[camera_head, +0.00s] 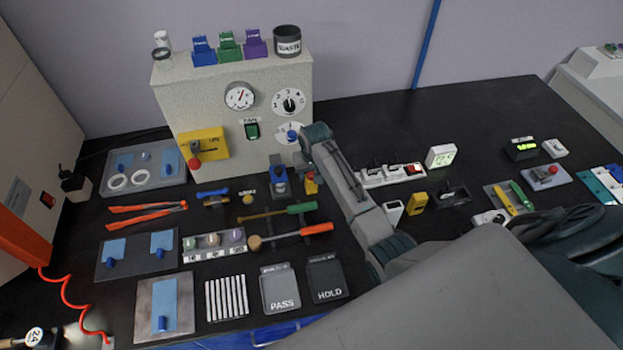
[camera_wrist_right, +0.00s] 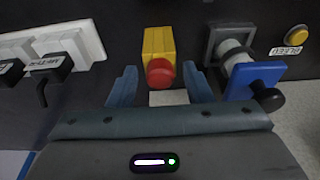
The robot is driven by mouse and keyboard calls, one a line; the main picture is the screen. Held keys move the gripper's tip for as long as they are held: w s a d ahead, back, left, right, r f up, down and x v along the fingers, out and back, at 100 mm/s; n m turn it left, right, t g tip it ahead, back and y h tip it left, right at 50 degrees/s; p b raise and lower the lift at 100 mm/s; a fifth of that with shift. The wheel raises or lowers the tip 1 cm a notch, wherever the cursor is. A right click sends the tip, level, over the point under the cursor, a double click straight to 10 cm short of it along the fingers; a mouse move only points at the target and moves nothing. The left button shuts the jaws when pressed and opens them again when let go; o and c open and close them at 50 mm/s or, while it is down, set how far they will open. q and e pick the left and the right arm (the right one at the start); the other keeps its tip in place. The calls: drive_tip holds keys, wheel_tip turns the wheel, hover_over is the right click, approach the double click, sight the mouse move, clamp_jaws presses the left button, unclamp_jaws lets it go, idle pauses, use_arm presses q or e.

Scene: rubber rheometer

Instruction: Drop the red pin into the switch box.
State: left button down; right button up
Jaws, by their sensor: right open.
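A red round-ended piece, which looks like the red pin (camera_wrist_right: 160,73), sits at the end of a yellow block (camera_wrist_right: 158,40) in the right wrist view. My right gripper (camera_wrist_right: 159,71) is open, with one finger on each side of the red piece and visible gaps. In the head view the red piece (camera_head: 311,187) and yellow block (camera_head: 311,177) show beside my right gripper (camera_head: 305,161), at the machine's right front corner. My arm partly hides them. I cannot tell which object is the switch box. My left gripper is not in view.
A blue-handled fitting (camera_wrist_right: 252,78) stands close right of the yellow block in the wrist view; a white switch strip (camera_wrist_right: 50,46) is left. The tall machine (camera_head: 240,100) rises behind. PASS (camera_head: 281,291) and HOLD (camera_head: 326,279) plates lie in front among several tools.

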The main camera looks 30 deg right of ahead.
drive_tip(key=c, duration=0.9)
drive_tip(key=shift+r+p, duration=0.75)
drive_tip(key=shift+r, duration=0.9)
drive_tip(key=shift+c, duration=0.2)
drive_tip(key=shift+r, duration=2.75)
